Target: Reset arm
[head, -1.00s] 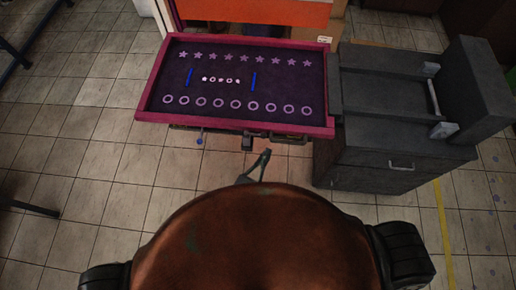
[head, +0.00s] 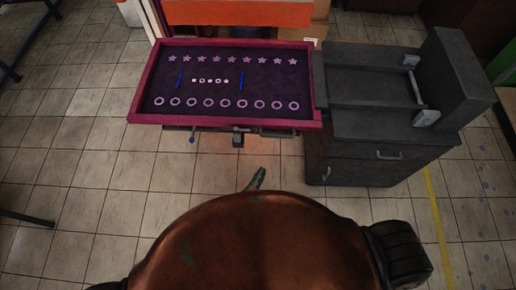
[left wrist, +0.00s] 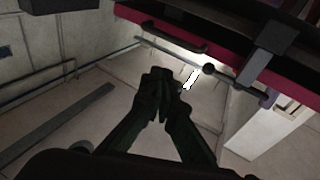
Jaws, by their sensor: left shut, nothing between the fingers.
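My left gripper (head: 257,178) shows just past the front of my reddish-brown body in the head view, low in front of the pink-framed board (head: 318,90) and apart from it. In the left wrist view the two dark fingers (left wrist: 161,82) meet at their tips, shut with nothing between them. My body hides most of the left arm in the head view. My right gripper is in neither view.
The board's dark purple face carries rows of stars and rings and two blue bars. A grey machine on a drawer cabinet (head: 365,160) stands at its right. Handles and rods show under the board (left wrist: 170,35).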

